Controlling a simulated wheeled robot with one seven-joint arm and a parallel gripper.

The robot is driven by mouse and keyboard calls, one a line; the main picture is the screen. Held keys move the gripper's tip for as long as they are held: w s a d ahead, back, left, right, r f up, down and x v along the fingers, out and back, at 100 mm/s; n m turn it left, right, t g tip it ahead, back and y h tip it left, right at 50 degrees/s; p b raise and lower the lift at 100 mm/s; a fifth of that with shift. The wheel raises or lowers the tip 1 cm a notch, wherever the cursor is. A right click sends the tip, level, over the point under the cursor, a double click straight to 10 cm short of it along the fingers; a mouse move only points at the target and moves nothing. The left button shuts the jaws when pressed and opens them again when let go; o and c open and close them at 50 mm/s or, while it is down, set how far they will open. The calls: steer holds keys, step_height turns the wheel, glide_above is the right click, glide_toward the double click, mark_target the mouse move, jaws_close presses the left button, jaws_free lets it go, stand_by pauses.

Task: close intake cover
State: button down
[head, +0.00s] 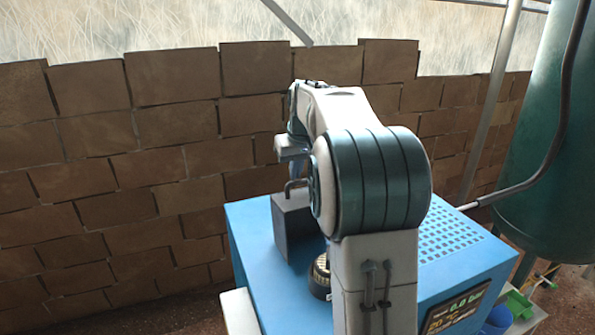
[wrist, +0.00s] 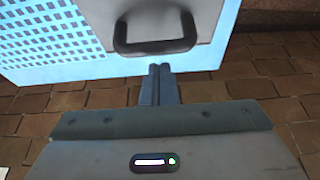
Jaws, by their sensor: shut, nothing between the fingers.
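The intake cover (head: 294,228) is a dark grey panel standing raised on top of the blue machine (head: 258,240), with a black loop handle at its upper edge. In the wrist view the cover (wrist: 178,14) is a grey plate, and its dark handle (wrist: 155,47) crosses the top middle. My gripper (wrist: 160,68) is shut and empty, its fingertips just below the handle in that picture; I cannot tell whether they touch it. In the head view my gripper (head: 296,168) is above the cover's upper edge, partly hidden by my arm.
A round dark part with a tan mesh top (head: 320,268) sits on the machine beside the cover, partly behind my arm. The vent grille (head: 450,235) is at right. A green tank (head: 540,140) stands at far right, and a brick wall (head: 130,150) runs behind.

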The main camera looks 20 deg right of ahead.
steer(key=shift+s+f, duration=0.1)
steer(key=shift+s, duration=0.3)
steer(key=shift+s+b, duration=0.15)
steer(key=shift+b, duration=0.15)
